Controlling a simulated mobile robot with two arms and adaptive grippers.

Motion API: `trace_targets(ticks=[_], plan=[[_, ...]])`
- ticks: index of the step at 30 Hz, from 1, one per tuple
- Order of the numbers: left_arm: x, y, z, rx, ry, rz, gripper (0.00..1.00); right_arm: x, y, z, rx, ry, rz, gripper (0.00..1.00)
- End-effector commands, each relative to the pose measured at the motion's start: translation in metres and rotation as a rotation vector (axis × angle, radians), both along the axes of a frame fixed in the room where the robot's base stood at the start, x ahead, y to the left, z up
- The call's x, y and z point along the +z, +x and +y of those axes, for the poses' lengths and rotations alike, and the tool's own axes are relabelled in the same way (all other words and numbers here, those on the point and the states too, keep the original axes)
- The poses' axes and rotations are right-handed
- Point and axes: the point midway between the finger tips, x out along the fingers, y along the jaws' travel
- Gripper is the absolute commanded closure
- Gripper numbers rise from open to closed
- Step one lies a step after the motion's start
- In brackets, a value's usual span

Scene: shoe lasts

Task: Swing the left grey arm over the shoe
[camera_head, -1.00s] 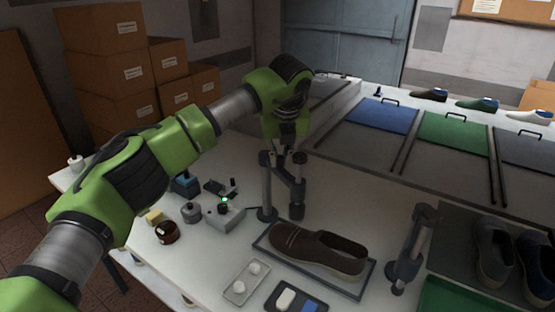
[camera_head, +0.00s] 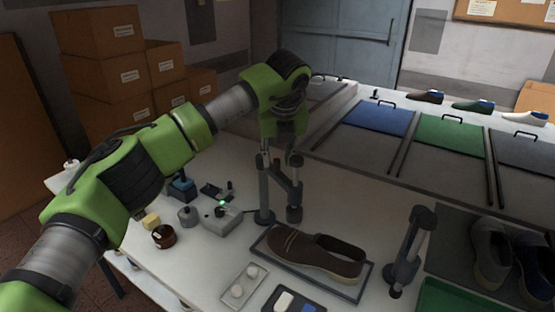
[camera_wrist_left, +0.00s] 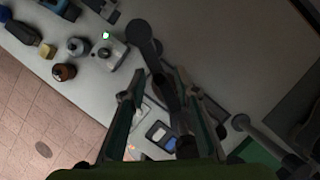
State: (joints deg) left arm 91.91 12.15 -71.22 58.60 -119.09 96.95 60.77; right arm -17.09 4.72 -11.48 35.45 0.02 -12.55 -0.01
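The brown shoe (camera_head: 315,256) lies on a dark-edged tray (camera_head: 352,291) on the white table. The left grey arm (camera_head: 265,191) stands behind the shoe's left end; its post is upright and its outer part (camera_head: 295,200) hangs at the right, not over the shoe's middle. My left gripper (camera_head: 281,150) points down at the top of this arm. In the left wrist view, the fingers of my left gripper (camera_wrist_left: 158,88) are apart, with the left grey arm (camera_wrist_left: 145,42) running between them; contact is unclear. The right grey arm (camera_head: 408,255) stands right of the shoe. My right gripper is not seen.
A grey box with a green light (camera_head: 222,217), a brown ring-shaped container (camera_head: 165,237) and small items stand left of the arm. Blue (camera_head: 375,118) and green (camera_head: 452,136) panels lie behind, with more shoes.

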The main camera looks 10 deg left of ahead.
Motion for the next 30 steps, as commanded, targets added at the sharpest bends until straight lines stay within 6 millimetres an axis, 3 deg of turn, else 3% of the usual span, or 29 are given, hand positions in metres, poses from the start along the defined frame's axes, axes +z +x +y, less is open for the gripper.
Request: trace_targets(ticks=[9, 15, 30], plan=[[0.065, -0.023, -0.01, -0.002, -0.001, -0.007, 0.71, 0.0, -0.001, 0.002, -0.001, 0.002, 0.001, 0.6], [0.09, -0.034, -0.013, -0.001, 0.0, -0.004, 0.71, 0.0, -0.001, 0.002, -0.001, 0.002, 0.001, 0.6], [0.098, -0.037, -0.015, -0.001, -0.001, -0.003, 0.71, 0.0, -0.001, 0.002, -0.001, 0.002, 0.001, 0.6]])
